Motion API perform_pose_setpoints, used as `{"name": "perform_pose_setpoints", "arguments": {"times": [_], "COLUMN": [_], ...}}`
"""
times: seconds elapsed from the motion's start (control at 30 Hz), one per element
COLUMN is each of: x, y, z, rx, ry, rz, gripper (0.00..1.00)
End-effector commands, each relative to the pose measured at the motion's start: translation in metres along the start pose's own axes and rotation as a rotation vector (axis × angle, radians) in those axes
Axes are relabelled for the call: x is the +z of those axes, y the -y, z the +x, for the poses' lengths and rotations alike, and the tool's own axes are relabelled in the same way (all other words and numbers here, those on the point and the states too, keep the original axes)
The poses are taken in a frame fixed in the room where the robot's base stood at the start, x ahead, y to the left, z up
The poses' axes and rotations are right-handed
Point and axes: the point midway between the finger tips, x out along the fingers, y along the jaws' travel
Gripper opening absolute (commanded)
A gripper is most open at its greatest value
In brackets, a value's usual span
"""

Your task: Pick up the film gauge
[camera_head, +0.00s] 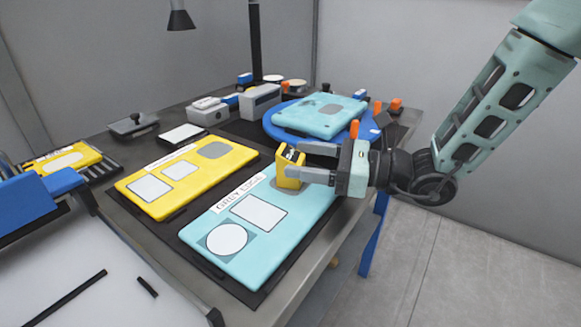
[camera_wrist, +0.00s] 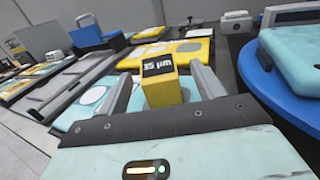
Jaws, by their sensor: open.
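The film gauge (camera_head: 291,167) looks to be the small yellow block with a dark display on its top, standing on the far right end of the light-blue board (camera_head: 282,241). In the wrist view the yellow block (camera_wrist: 161,82) shows a dark display with light digits. My gripper (camera_head: 309,164) is open, with one finger on each side of the block. In the wrist view the fingers (camera_wrist: 165,85) flank it, and a gap shows on the right side. Contact cannot be told.
A yellow board (camera_head: 190,173) lies left of the light-blue board. A blue round stand (camera_head: 283,133) bears a light-blue plate (camera_head: 319,116) behind my gripper. Grey boxes (camera_head: 208,111), orange pieces (camera_head: 396,104) and a lamp post (camera_head: 255,40) stand farther back.

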Motion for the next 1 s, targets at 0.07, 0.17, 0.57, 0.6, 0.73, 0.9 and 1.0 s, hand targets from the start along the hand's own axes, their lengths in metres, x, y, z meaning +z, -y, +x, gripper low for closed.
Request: {"name": "perform_pose_setpoints", "arguments": {"times": [0.07, 0.17, 0.57, 0.6, 0.73, 0.9, 1.0], "x": [0.000, 0.000, -0.001, -0.001, -0.001, 0.000, 0.000], "y": [-0.002, -0.003, -0.002, -0.002, -0.002, -0.002, -0.002], "z": [0.013, 0.029, 0.044, 0.044, 0.044, 0.044, 0.044], "rx": [0.006, 0.005, 0.001, 0.001, 0.001, 0.001, 0.001], "ry": [0.001, 0.001, -0.001, -0.001, 0.000, 0.001, 0.001], "rz": [0.001, -0.001, 0.000, 0.000, 0.000, 0.000, -0.001], "gripper": [0.67, 0.67, 0.67, 0.59, 0.23, 0.09, 0.09]}}
